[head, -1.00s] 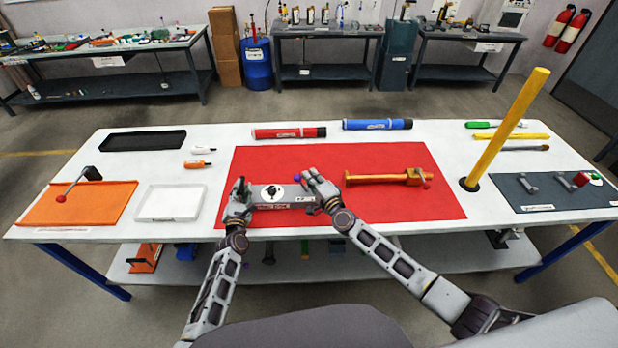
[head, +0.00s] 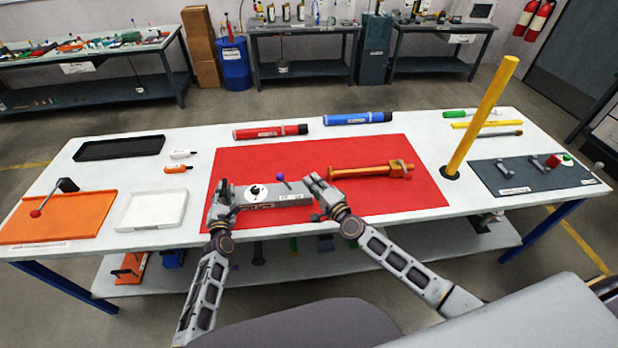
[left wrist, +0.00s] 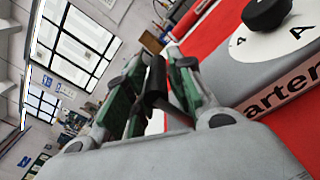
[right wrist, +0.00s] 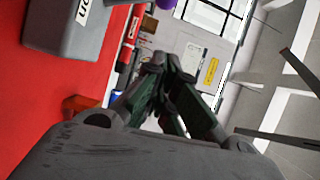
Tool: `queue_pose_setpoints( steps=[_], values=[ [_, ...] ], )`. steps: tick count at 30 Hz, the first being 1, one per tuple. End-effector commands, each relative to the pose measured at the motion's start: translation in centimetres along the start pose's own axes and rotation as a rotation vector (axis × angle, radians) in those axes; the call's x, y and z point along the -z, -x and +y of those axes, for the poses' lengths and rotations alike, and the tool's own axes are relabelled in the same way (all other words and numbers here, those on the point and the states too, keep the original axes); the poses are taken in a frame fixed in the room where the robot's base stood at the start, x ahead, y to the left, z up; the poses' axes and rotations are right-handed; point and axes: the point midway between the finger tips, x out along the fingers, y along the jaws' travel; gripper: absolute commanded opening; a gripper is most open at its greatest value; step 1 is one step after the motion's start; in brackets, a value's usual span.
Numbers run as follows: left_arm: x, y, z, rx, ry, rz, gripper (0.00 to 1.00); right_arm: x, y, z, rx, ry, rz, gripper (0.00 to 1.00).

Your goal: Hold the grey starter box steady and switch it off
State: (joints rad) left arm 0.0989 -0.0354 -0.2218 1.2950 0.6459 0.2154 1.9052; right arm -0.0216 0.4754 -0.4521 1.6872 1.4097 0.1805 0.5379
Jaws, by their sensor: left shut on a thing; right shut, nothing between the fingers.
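The grey starter box (head: 270,197) lies on the red mat, its lettered side facing me. It has a white dial with a black knob (head: 257,190), also seen in the left wrist view (left wrist: 266,13). A purple ball lever (head: 280,178) stands up right of the knob. My left gripper (head: 223,190) is at the box's left end, its fingers (left wrist: 154,78) shut on a dark handle (left wrist: 155,88). My right gripper (head: 309,181) is shut and empty near the box's right end, apart from the purple ball, whose edge shows in the right wrist view (right wrist: 167,4).
An orange clamp-like tool (head: 365,171) lies on the red mat (head: 385,200) to the right. A yellow post (head: 482,115) stands further right. Red (head: 270,131) and blue (head: 358,118) cylinders lie behind the mat. A white tray (head: 152,210) and orange board (head: 60,222) are at left.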

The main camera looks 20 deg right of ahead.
Motion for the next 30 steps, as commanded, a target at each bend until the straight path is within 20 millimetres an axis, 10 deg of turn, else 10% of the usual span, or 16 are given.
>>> queue_pose_setpoints(
  steps=[30],
  values=[
    [0.2,0.1,0.0,0.001,-0.006,0.002,0.0,0.0,3.7,-0.3,0.001,0.001,0.0,0.0]
  ],
)
